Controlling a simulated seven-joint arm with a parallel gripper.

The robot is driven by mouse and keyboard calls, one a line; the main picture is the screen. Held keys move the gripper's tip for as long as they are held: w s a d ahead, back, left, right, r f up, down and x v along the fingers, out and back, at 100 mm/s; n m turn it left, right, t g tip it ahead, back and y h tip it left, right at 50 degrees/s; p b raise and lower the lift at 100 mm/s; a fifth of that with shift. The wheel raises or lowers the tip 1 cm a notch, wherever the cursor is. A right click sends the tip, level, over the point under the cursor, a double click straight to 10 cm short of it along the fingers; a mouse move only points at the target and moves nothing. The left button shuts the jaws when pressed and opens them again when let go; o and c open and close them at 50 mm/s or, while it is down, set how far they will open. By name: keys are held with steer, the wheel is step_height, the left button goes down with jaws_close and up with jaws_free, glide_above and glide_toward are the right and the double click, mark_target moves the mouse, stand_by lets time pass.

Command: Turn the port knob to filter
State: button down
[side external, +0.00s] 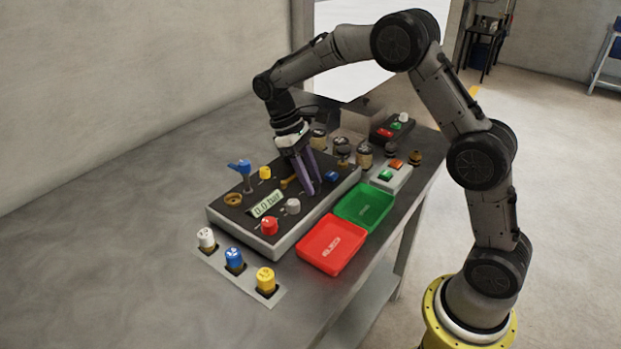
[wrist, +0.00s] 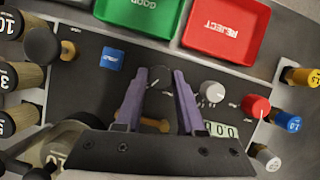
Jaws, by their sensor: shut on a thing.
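My gripper (side external: 309,191) has its purple fingers pointing down at the dark top of the panel box (side external: 240,238). In the wrist view the fingers (wrist: 160,76) stand on either side of a small dark round knob (wrist: 158,80) with a pale mark, and are shut on it. The fingers partly hide it. A blue knob (wrist: 112,58) is to its left; a grey knob (wrist: 212,93) and a red knob (wrist: 256,107) are to its right. The small labels are unreadable, so I cannot tell which knob is port or where its mark points.
A green tray (side external: 365,206) and a red tray (side external: 332,243) lie beside the box. White, blue and yellow capped pieces (side external: 235,259) stand in front. A blue-handled valve (side external: 242,168) and a brass lever (wrist: 155,125) are on the panel. The table's left side is clear.

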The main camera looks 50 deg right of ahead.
steer(key=shift+m+y, duration=0.5)
steer(key=shift+m, duration=0.7)
steer(key=c, duration=0.5)
jaws_free()
steer(key=v, duration=1.3)
steer(key=shift+w+d+r, duration=0.1)
steer(key=shift+w+r, duration=0.1)
steer(key=shift+r, duration=0.1)
